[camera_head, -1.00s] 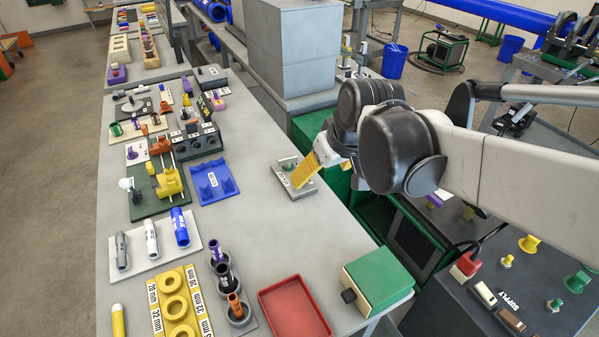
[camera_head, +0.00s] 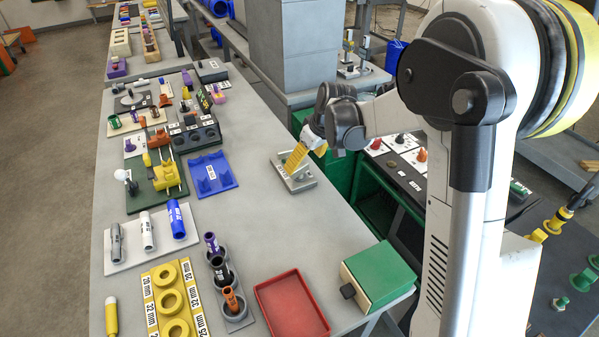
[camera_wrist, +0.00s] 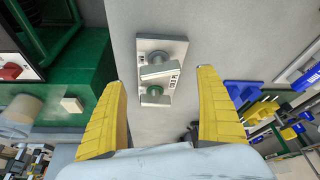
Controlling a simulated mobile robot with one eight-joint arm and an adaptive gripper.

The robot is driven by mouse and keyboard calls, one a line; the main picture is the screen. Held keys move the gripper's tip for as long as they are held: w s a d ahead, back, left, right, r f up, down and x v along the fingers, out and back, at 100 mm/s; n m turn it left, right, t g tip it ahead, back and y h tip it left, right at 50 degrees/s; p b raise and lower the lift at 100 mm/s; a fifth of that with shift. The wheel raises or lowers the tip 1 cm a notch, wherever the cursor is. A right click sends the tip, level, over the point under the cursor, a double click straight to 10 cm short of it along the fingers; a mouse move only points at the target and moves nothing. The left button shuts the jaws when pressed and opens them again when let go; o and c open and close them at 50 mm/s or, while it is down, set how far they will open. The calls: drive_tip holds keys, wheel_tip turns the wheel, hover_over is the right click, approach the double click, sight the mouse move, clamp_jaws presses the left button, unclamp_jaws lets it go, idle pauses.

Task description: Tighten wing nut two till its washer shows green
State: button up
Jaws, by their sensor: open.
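A small light-grey plate (camera_wrist: 177,48) lies on the grey bench, ahead of my fingertips in the wrist view. It also shows in the head view (camera_head: 303,184). The plate carries two wing nuts: one by a grey round part (camera_wrist: 158,57), the other by a green round part (camera_wrist: 154,90). I cannot read which label is number two. My gripper (camera_wrist: 162,78) is open, its yellow fingers on either side of the plate's near end in the picture, with nothing between them. In the head view my gripper (camera_head: 291,168) is tilted over the plate and hides part of it.
A blue tray (camera_head: 213,176) lies left of the plate. A red tray (camera_head: 292,306) and a green-topped box (camera_head: 382,273) stand at the bench's near right. A green cabinet (camera_wrist: 85,100) shows left in the wrist view. Bench around the plate is clear.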

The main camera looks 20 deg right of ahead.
sight(300, 168)
drive_tip(key=b+x, duration=0.1)
drive_tip(key=x, duration=0.4)
drive_tip(key=shift+c, duration=0.3)
drive_tip(key=c, duration=1.1)
drive_tip(key=m, duration=0.2)
drive_tip(key=m+h, duration=0.1)
drive_tip(key=m, duration=0.1)
drive_tip(key=shift+m+t+h, duration=0.3)
drive_tip(key=shift+c, duration=0.2)
drive_tip(key=o, duration=1.2)
